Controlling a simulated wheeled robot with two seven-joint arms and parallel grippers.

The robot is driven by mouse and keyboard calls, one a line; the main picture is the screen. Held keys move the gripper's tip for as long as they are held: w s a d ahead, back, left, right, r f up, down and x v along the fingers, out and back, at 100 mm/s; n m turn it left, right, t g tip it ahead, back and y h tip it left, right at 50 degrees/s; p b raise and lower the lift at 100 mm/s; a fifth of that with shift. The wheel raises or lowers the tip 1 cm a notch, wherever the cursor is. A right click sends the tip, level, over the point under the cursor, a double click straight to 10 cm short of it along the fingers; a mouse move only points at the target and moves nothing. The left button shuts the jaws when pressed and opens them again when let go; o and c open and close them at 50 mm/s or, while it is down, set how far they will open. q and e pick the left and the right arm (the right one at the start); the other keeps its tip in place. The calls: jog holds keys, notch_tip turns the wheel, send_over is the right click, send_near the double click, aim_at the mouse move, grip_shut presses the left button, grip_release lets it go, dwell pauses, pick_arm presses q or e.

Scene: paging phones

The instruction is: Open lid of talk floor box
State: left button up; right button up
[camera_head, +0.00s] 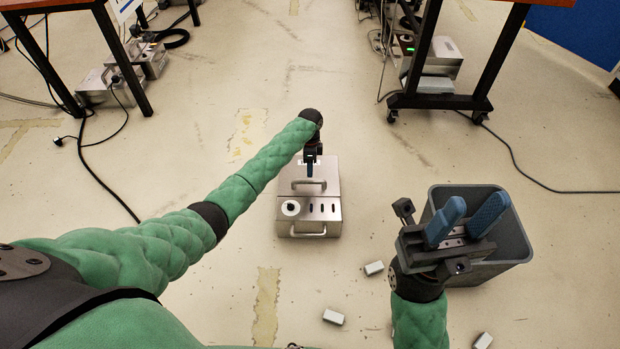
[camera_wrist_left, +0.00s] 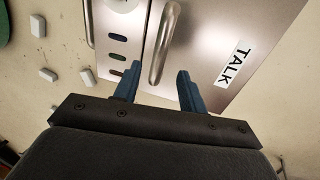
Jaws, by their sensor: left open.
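The talk floor box (camera_head: 322,212) is a silver metal box on the floor in the middle of the head view. Its lid (camera_wrist_left: 215,62) carries a white TALK label (camera_wrist_left: 234,64) and looks closed. A metal bar handle (camera_wrist_left: 163,45) stands on the lid near its edge. My left gripper (camera_head: 310,168) is over the lid. In the left wrist view its open blue fingers (camera_wrist_left: 157,82) are on either side of the handle's near end, apart from it. My right gripper (camera_head: 468,222) is at the lower right, its blue fingers spread and empty.
A grey bin (camera_head: 513,245) stands behind my right gripper. Tables with black legs (camera_head: 460,60) and cables stand at the back.

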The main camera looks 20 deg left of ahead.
pick_arm(q)
jog(key=f, duration=0.1)
jog(key=f+b, duration=0.1)
jog(key=f, duration=0.1)
jog(key=s+f, duration=0.1)
jog(key=f, duration=0.1)
jog(key=shift+d+f, duration=0.15)
jog(key=shift+f, duration=0.1)
grip_shut()
